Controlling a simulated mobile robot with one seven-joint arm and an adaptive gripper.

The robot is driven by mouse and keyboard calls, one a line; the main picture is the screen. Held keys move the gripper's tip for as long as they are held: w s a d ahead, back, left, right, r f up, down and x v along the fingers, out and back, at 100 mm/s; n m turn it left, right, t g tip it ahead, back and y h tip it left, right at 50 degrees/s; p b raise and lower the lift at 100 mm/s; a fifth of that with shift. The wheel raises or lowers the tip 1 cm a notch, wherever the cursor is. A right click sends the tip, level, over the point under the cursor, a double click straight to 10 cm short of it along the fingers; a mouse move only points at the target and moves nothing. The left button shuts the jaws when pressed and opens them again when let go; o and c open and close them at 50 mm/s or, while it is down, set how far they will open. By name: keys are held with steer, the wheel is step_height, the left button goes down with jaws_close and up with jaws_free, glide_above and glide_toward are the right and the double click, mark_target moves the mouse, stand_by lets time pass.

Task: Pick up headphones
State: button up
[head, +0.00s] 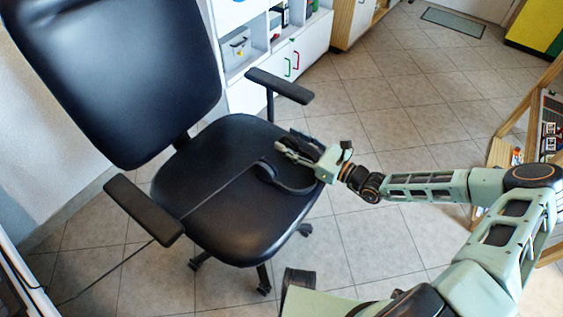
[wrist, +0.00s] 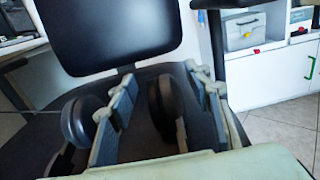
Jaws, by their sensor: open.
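The black headphones (head: 268,174) lie on the seat of the black office chair (head: 222,205), near its right edge. A thin cable runs from them across the seat and down to the left. My gripper (head: 290,146) is open over the headphones. In the wrist view, one round ear cup (wrist: 164,105) shows between the two fingers of my gripper (wrist: 161,78). The other ear cup (wrist: 80,121) is outside, left of the left finger. The headband is mostly hidden in the wrist view. I cannot tell whether a finger touches the headphones.
The chair's armrests (head: 144,208) (head: 279,86) stand on both sides of the seat, and its backrest (head: 115,75) rises behind. White shelves (head: 273,75) with a grey box stand at the back. Tiled floor is open to the right; a wooden rack is at the far right.

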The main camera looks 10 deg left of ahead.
jaws_close()
stand_by(0.3)
steer(key=shift+r, duration=0.1)
